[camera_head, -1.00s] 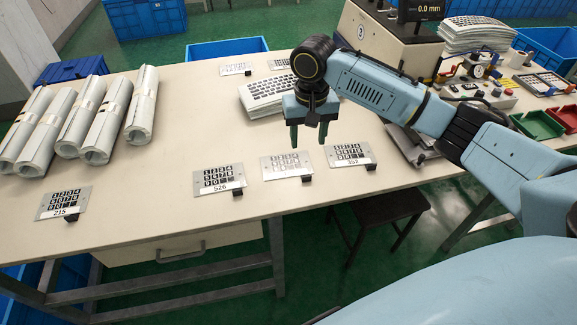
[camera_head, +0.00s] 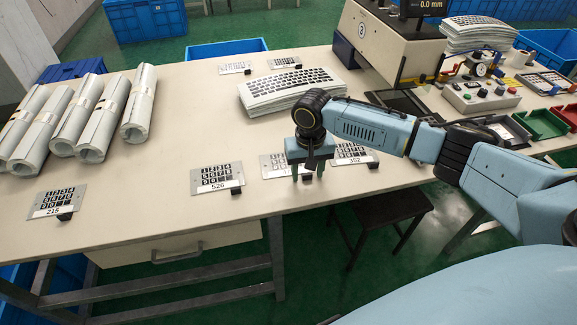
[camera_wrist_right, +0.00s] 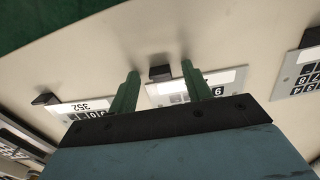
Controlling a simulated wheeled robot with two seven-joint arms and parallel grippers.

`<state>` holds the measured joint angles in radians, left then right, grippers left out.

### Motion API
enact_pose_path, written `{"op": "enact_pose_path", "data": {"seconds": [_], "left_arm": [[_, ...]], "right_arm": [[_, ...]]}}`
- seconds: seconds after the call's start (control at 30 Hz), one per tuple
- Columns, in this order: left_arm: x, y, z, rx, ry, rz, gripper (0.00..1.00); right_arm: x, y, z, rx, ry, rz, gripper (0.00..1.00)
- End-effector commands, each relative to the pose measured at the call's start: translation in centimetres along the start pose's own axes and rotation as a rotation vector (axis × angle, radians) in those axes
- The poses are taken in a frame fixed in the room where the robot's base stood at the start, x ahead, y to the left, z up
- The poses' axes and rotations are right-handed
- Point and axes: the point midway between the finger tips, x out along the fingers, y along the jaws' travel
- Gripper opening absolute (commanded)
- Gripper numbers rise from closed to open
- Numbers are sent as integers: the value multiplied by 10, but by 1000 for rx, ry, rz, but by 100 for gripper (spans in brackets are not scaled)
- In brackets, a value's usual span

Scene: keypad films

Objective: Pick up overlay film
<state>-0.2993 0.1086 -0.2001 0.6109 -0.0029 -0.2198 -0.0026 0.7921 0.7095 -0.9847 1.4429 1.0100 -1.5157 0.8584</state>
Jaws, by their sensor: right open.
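Several small keypad films with black tabs lie on the beige table. My open, empty right gripper (camera_head: 308,177) is low over the middle film (camera_head: 270,167), its fingers on either side of that film's black tab (camera_wrist_right: 160,73). I cannot tell whether they touch it. The gripper hides part of this film and its label. Film 352 (camera_head: 352,150) is just right of the gripper and shows at left in the wrist view (camera_wrist_right: 80,108). Film 526 (camera_head: 215,176) is to the left, film 215 (camera_head: 58,202) at far left. My left gripper is not in view.
Two more films (camera_head: 235,67) lie at the back. A stack of keyboard-like sheets (camera_head: 290,88) is behind my gripper. Rolled white sheets (camera_head: 100,120) lie at left. A control box (camera_head: 480,95) and a green tray (camera_head: 538,124) stand at right. The table's front edge is close.

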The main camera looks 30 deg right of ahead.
Motion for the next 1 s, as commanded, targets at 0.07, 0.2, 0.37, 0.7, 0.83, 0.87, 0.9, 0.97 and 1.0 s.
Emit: {"op": "enact_pose_path", "data": {"seconds": [0.07,0.2,0.37,0.7,0.83,0.87,0.9,0.97,1.0], "left_arm": [[0,0,0,0,0,0,36],[0,0,-1,0,2,-1,36],[0,-1,-2,-1,3,-1,36],[0,-1,-5,-2,9,-1,36],[0,0,-6,-2,10,-1,36],[-1,0,-6,-2,10,-1,36],[-1,0,-6,-2,10,-1,36],[-3,0,-6,-3,10,0,36],[-5,0,-6,-3,10,0,36]], "right_arm": [[1,0,0,-1,0,0,49],[0,0,0,-1,0,0,49],[0,0,0,-1,0,0,28],[0,0,0,-1,0,0,1],[0,0,0,-1,0,0,1],[-1,0,0,-1,0,0,1],[-3,0,0,-1,1,-1,1],[-9,0,-1,0,2,-2,1],[-15,0,-1,-1,2,-2,1]]}}
